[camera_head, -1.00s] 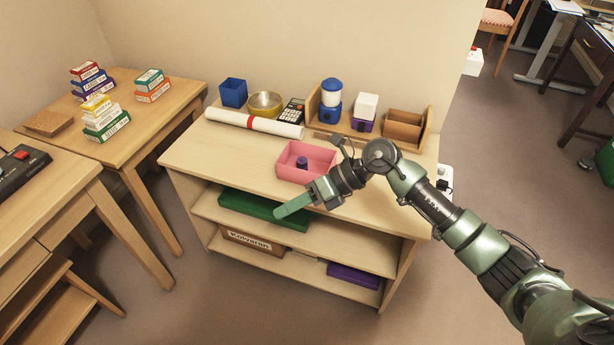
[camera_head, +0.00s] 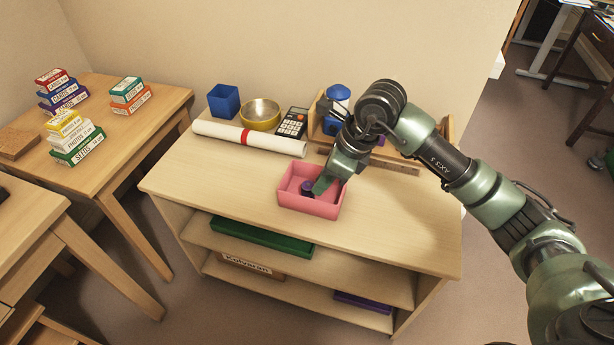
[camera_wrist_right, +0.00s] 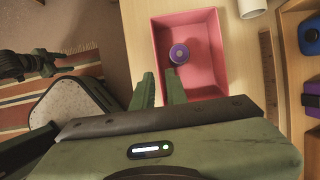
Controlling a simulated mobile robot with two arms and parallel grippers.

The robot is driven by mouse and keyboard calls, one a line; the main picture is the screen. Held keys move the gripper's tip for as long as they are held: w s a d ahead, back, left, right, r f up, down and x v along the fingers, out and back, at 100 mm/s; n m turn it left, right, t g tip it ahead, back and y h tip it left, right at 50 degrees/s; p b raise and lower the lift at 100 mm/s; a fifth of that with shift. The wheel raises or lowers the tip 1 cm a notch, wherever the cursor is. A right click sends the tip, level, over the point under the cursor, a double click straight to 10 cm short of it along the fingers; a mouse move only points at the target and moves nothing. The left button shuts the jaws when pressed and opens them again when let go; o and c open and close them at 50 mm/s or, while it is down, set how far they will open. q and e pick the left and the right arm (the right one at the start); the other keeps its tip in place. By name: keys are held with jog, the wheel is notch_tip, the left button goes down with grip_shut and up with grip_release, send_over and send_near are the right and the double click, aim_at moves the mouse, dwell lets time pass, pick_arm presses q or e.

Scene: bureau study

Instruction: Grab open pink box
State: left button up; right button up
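The open pink box (camera_head: 312,205) sits on top of the wooden shelf unit, with a small purple knobbed piece (camera_head: 306,187) inside. My right gripper (camera_head: 322,187) is over the box's right part, pointing down. In the right wrist view the pink box (camera_wrist_right: 212,75) lies just ahead of my right gripper (camera_wrist_right: 159,88). Its two green fingers are apart, and the box's front wall shows in line with the gap between them. I cannot tell whether they touch it. A dark green arm part, probably my left arm and gripper (camera_wrist_right: 40,65), shows at the upper left there.
A white roll with a red band (camera_head: 250,138), a blue cup (camera_head: 223,101), a brass bowl (camera_head: 260,114) and a calculator (camera_head: 292,122) stand behind the box. A wooden ruler (camera_head: 385,164) lies behind right. The shelf top (camera_head: 230,180) left of the box is clear.

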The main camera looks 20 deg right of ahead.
aim_at(307, 199)
jog(key=x, duration=0.7)
jog(key=shift+a+r+b, duration=0.1)
jog(key=shift+a+b, duration=0.2)
jog(key=shift+a, duration=0.15)
jog(key=shift+w+a+f, duration=0.1)
jog(key=shift+f, duration=0.15)
pick_arm(q)
jog(key=shift+w+r, duration=0.6)
jog(key=shift+r, duration=0.3)
pick_arm(e)
grip_shut()
jog(key=shift+r, duration=0.1)
